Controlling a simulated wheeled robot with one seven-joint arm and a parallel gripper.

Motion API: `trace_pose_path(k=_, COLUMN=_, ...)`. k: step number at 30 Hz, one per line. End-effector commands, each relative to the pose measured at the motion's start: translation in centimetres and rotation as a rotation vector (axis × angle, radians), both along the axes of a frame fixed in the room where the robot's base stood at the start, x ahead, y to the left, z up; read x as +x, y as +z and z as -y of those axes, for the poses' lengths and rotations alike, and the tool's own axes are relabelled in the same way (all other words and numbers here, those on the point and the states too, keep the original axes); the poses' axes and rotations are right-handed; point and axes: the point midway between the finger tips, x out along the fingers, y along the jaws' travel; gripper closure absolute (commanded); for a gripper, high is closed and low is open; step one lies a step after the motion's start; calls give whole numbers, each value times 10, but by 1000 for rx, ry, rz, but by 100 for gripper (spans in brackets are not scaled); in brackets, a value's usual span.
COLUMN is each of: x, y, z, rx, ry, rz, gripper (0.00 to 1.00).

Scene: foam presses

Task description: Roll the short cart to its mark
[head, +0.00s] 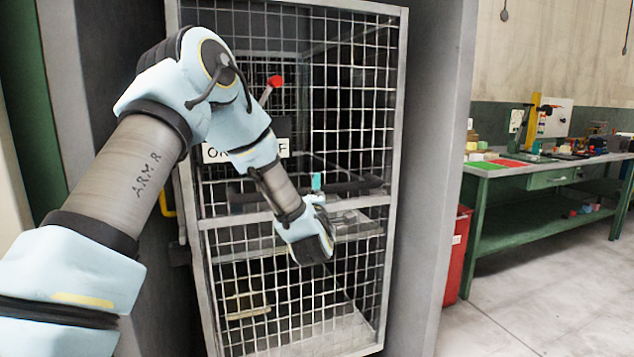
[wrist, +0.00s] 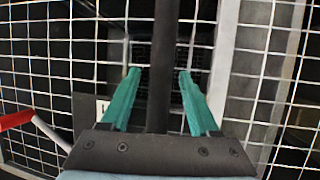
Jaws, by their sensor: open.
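No short cart and no floor mark can be made out in either view. My gripper (head: 318,183) is in front of a wire-mesh panel (head: 345,90) in a grey frame; one teal finger shows in the head view. In the wrist view my gripper (wrist: 158,74) is open, its two teal fingers on either side of a dark bar (wrist: 165,30). The bar looks like the dark horizontal handle (head: 350,188) across the mesh. Whether the fingers touch it I cannot tell.
A red-tipped lever (head: 275,81) and a partly hidden sign (head: 212,153) are by the mesh. Grey posts flank it. A red bin (head: 458,250) and a green workbench (head: 520,235) stand at the right. The floor (head: 560,310) in front of the bench is clear.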

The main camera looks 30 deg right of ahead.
Motion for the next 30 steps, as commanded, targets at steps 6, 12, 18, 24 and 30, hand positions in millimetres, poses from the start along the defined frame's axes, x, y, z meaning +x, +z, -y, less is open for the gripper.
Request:
trace_pose_path(k=6, x=21, y=5, z=12, rx=1, ry=1, rz=0, gripper=38)
trace_pose_path(k=12, x=26, y=5, z=14, rx=1, ry=0, rz=0, gripper=38)
trace_pose_path(k=18, x=25, y=5, z=14, rx=1, ry=0, rz=0, gripper=42)
trace_pose_path(k=24, x=25, y=5, z=14, rx=1, ry=0, rz=0, gripper=64)
trace_pose_path(k=30, x=25, y=5, z=14, rx=1, ry=0, rz=0, gripper=86)
